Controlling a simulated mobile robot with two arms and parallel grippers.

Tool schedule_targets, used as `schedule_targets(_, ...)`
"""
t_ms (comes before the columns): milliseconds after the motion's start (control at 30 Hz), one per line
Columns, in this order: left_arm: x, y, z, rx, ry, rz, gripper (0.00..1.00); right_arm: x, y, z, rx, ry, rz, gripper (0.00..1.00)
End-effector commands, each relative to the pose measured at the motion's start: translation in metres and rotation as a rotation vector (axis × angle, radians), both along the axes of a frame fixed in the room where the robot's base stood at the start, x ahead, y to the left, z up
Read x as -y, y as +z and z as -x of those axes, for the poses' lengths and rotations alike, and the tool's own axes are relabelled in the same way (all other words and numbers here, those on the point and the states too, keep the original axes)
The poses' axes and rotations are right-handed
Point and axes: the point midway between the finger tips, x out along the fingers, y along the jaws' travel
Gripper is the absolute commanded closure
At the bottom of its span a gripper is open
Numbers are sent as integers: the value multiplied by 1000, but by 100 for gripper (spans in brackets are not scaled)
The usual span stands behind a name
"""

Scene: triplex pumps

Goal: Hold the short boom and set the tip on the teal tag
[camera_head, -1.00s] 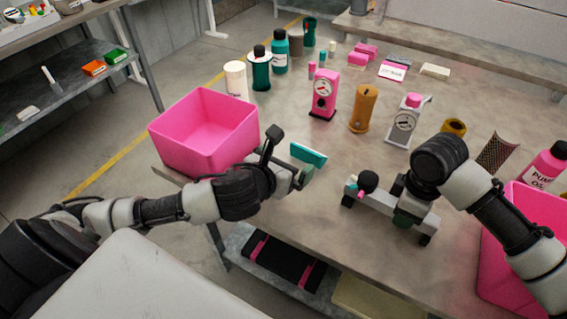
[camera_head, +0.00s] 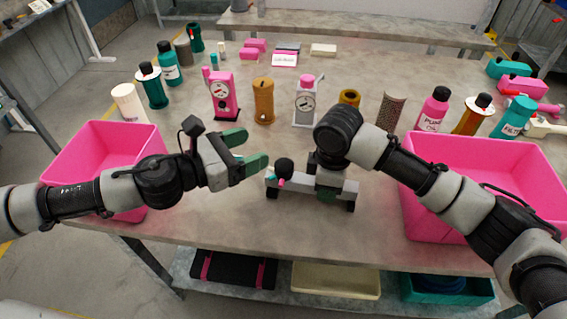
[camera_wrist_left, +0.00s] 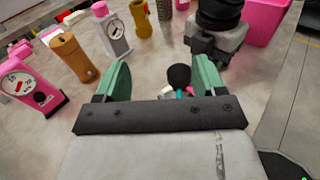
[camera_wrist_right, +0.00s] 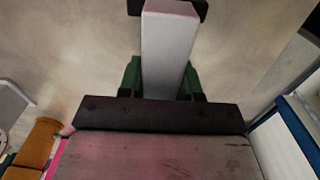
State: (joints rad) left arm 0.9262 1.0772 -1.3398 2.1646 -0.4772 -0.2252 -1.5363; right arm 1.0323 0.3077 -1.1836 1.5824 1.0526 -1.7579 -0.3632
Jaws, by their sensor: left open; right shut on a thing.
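The short boom (camera_head: 340,186) is a grey bar with black feet, low over the table; whether it touches the table I cannot tell. A black ball (camera_head: 284,165) and small teal (camera_head: 271,177) and pink (camera_head: 281,183) pieces sit at its left end. My right gripper (camera_head: 326,193) is shut on the bar from above; the right wrist view shows the bar (camera_wrist_right: 166,50) between its green fingers. My left gripper (camera_head: 254,147) is open and empty, just left of the ball. In the left wrist view the ball (camera_wrist_left: 178,77) lies ahead, between the fingers.
Pink bins stand at left (camera_head: 75,160) and right (camera_head: 480,150). Behind the boom are a pink gauge unit (camera_head: 222,98), an orange cylinder (camera_head: 263,103) and a grey gauge unit (camera_head: 305,104). Bottles (camera_head: 435,112) stand at the back right. The front table strip is clear.

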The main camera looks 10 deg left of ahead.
Motion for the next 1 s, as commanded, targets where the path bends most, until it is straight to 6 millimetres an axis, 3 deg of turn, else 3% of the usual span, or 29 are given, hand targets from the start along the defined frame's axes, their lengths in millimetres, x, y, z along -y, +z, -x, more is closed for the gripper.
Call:
schedule_targets(233,-15,-7,8,-75,-227,-134,30,0,0,0,1,0,-1,100)
schedule_targets(567,-34,-18,15,-176,-322,-229,30,0,0,0,1,0,-1,100)
schedule_targets(767,-12,-28,7,-179,-328,-232,30,0,0,0,1,0,-1,100)
schedule_targets(1000,30,-47,-10,-178,-328,-232,30,0,1,0,1,0,-1,100)
